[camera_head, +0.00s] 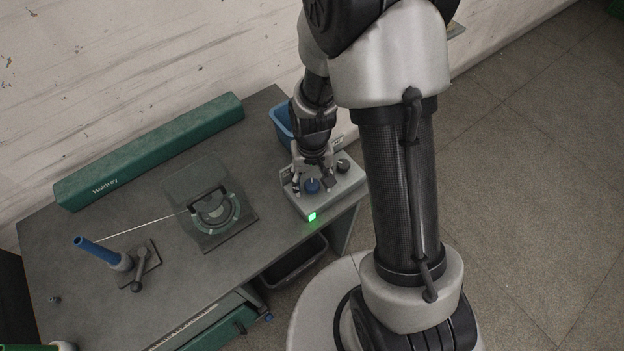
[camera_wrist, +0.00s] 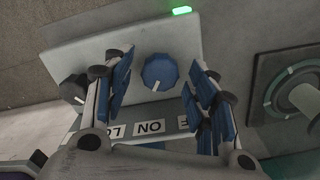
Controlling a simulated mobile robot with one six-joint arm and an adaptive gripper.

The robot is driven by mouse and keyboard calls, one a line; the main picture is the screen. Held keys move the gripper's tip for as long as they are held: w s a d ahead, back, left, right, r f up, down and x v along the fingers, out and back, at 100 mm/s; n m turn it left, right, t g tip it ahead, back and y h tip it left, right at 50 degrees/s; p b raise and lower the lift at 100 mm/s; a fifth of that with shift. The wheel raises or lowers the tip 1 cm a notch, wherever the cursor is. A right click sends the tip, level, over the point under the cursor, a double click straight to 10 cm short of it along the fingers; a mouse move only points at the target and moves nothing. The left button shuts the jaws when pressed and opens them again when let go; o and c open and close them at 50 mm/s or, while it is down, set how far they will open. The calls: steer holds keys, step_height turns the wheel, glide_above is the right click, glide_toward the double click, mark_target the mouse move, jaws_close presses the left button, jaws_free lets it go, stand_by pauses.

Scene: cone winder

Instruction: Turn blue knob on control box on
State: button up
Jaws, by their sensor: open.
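The control box (camera_head: 347,184) is a light grey box on the right end of the table. It also shows in the wrist view (camera_wrist: 75,45). Its blue knob (camera_wrist: 160,72) has a white pointer mark and shows in the head view (camera_head: 312,186) below my gripper. My gripper (camera_wrist: 157,82) is open, with one finger on each side of the blue knob and visible gaps between. In the head view my gripper (camera_head: 313,182) is over the box. Labels, one reading "ON" (camera_wrist: 150,127), lie near the knob, partly hidden by my fingers. A green light (camera_head: 312,217) glows on the box.
A black knob (camera_head: 343,166) is beside the blue one. A blue spindle (camera_head: 98,250) and a green Haldrey rail (camera_head: 150,150) are farther left.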

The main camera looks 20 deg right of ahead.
steer(key=shift+r, duration=0.1)
step_height(320, 180, up, 12)
stand_by(0.5)
step_height(320, 180, up, 9)
steer(key=t, duration=0.2)
glide_above(312, 184)
steer(key=s, duration=0.5)
steer(key=s+r+n+t, duration=0.1)
steer(key=s+r+t, duration=0.1)
steer(key=s+r, duration=0.5)
steer(key=s, duration=0.3)
steer(key=shift+s+n+t, duration=0.2)
steer(key=shift+n+t, duration=0.1)
steer(key=shift+c, duration=0.4)
